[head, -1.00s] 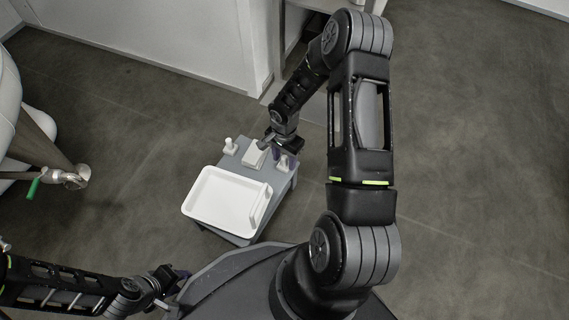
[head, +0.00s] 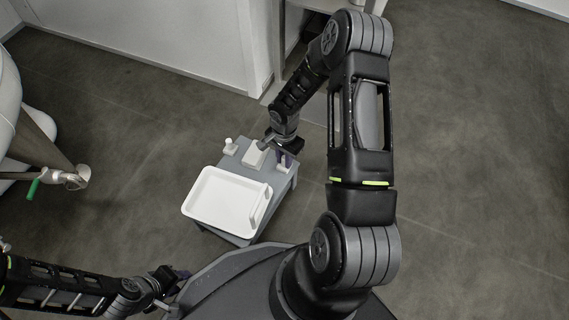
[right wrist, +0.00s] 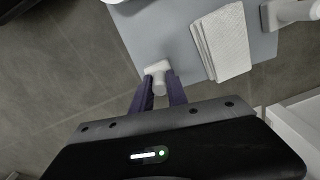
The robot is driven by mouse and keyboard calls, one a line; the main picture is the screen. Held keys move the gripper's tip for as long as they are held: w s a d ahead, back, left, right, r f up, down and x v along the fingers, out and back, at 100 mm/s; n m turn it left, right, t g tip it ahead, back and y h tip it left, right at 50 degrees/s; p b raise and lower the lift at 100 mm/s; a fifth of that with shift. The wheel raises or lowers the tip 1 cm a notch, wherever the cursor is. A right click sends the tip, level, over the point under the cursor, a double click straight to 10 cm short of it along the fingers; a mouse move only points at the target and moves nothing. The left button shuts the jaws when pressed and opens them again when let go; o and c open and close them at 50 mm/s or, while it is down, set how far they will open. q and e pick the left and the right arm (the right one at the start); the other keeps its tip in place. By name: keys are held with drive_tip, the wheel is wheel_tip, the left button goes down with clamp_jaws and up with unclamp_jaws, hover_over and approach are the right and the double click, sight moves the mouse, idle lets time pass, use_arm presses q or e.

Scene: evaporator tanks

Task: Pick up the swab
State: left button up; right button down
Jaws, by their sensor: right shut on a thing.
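The small white swab (right wrist: 158,72) stands at the edge of the grey table. In the right wrist view it has a flat, wider white end and a narrower body between my fingers. My right gripper (right wrist: 158,92) has its purple fingers shut on it. In the head view my right gripper (head: 283,157) is at the right side of the table, with a white bit of the swab (head: 284,168) just below the fingers. Whether it still touches the table I cannot tell. My left gripper (head: 176,278) is at the lower left, away from the table; its jaws are unclear.
The small grey table (head: 287,183) holds a white tray (head: 215,205), a stack of white cloths (right wrist: 222,45) beside my right gripper, and a small white bottle (head: 230,146). A tank with a green-handled valve (head: 34,188) stands far left. Open floor lies right.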

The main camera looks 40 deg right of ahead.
drive_tip(key=shift+r, duration=0.1)
wheel_tip(320, 180, up, 10)
drive_tip(key=p, duration=0.4)
idle(0.5)
drive_tip(key=c, duration=1.8)
unclamp_jaws()
clamp_jaws()
